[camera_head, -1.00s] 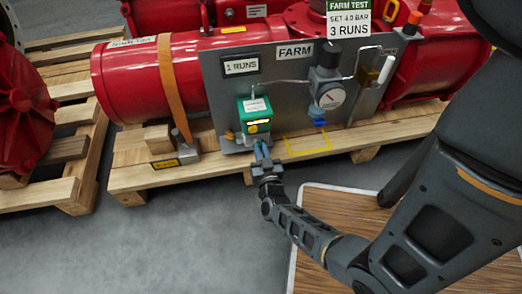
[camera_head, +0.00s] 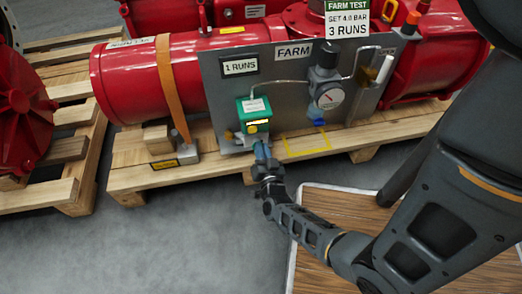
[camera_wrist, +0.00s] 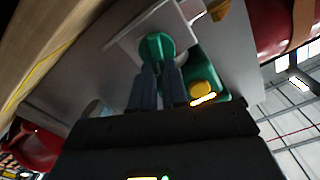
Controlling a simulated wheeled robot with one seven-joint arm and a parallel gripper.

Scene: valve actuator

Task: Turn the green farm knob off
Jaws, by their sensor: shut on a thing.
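The green box (camera_head: 254,116) sits on the grey panel (camera_head: 216,85) marked FARM, below the "1 RUNS" sign. In the wrist view, the round green knob (camera_wrist: 157,47) sits on a pale plate, between and just beyond the tips of my gripper (camera_wrist: 157,68). Its two blue-grey fingers are close together and shut on the knob. In the head view, my gripper (camera_head: 261,150) reaches up to the lower front of the green box, and the knob is hidden there. The knob's exact angle cannot be told.
A pressure gauge (camera_head: 330,97) with a blue knob (camera_head: 319,122) below it is to the right. A brass-coloured fitting (camera_wrist: 218,10) shows near the green box in the wrist view. The red cylinder (camera_head: 130,80) rests on a wooden pallet (camera_head: 140,180).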

